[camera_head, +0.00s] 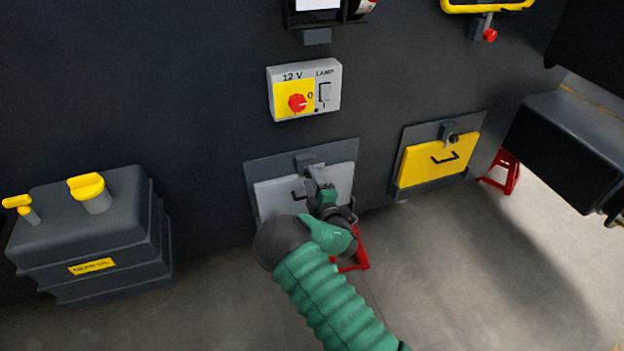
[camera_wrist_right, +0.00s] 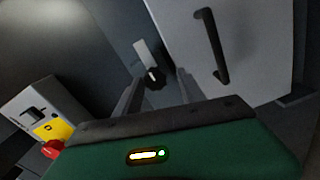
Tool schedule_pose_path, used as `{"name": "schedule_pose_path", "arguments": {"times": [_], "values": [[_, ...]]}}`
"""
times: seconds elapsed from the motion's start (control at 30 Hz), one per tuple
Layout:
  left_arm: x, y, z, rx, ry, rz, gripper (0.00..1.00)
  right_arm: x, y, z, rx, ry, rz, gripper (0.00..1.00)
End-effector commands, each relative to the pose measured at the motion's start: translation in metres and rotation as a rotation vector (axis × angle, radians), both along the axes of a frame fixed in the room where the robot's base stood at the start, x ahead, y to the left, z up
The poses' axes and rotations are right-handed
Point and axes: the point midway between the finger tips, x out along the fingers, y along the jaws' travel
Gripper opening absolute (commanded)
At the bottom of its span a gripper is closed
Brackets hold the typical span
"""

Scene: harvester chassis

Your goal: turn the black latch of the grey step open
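The grey step (camera_head: 278,203) is a light grey panel in a dark frame low on the chassis wall. Its face with a black handle (camera_wrist_right: 212,48) fills the upper right of the right wrist view. The black latch (camera_wrist_right: 153,78) shows there as a small dark knob beside a light metal piece at the panel's edge. My right gripper (camera_wrist_right: 158,88) is open, its two fingers apart on either side of the latch in that view; contact cannot be told. My left gripper is not in view.
A yellow step (camera_head: 418,165) with its own latch sits to the right. A 12 V switch box (camera_head: 332,72) with a red knob is above. A dark tank (camera_head: 85,240) stands at the left. Red stands (camera_head: 505,172) are on the floor.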

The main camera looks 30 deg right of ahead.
Motion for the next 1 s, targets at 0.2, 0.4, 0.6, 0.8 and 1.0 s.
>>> {"name": "schedule_pose_path", "arguments": {"times": [0.2,0.4,0.6,0.8,1.0], "values": [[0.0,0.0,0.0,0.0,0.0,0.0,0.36,0.0,-0.001,0.003,0.0,-0.006,-0.001,0.53],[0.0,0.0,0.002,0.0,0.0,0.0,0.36,-0.007,0.0,0.004,0.0,-0.005,-0.004,0.53],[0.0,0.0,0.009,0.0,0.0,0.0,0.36,-0.051,0.01,0.004,0.001,-0.002,-0.006,0.53],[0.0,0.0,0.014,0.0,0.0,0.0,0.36,-0.109,0.024,0.003,-0.001,0.0,-0.005,0.53],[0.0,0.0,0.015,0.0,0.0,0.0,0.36,-0.151,0.035,0.001,-0.001,-0.002,-0.003,0.53]]}}
